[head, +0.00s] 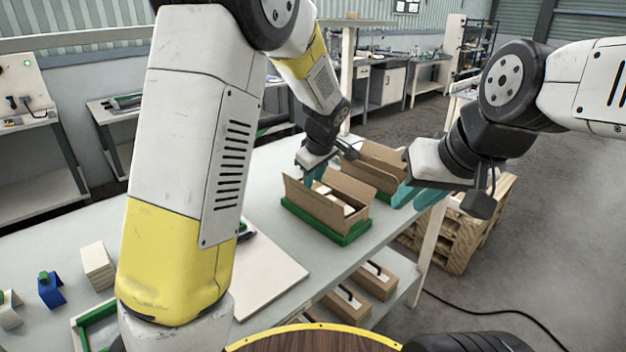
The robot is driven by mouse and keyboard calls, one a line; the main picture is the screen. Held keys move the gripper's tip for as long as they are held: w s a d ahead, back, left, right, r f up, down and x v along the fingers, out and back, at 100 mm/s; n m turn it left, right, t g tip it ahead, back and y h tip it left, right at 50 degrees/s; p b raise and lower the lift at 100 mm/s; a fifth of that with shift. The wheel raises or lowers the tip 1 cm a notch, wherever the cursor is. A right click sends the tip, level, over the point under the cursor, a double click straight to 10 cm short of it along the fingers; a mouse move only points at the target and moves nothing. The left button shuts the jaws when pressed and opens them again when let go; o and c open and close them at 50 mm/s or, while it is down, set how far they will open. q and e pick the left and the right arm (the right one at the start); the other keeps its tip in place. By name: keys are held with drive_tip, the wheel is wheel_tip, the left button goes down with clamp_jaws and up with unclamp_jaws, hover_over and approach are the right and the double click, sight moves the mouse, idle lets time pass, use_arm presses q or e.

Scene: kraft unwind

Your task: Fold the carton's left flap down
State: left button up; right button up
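An open brown carton (328,208) sits in a green base (345,238) on the long table. Its long flaps stand up, and pale items (348,210) show inside. My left gripper (313,176) reaches down at the carton's far left side, with teal fingers close to the upright left flap (298,192). I cannot tell whether they touch it. My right gripper (416,197) is to the right, over the table's right edge, beside a second brown carton (376,165). Its teal fingers are partly hidden by its pale body. Neither gripper's opening is clear.
The table (275,165) has a pale board (262,275), a blue block (50,290) and a white stack (97,266) toward the near left. More cartons (346,303) lie on the lower shelf. Wooden pallets (462,235) stand on the floor at right.

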sight(311, 195)
use_arm(q)
drive_tip(key=shift+s+d+r, duration=0.15)
drive_tip(key=shift+s+r, duration=0.1)
drive_tip(key=shift+r, duration=0.3)
drive_tip(key=shift+g+y, duration=0.4)
drive_tip(key=x, duration=0.7)
drive_tip(key=shift+w+f, duration=0.1)
drive_tip(key=shift+w, duration=0.25)
clamp_jaws()
idle(0.9)
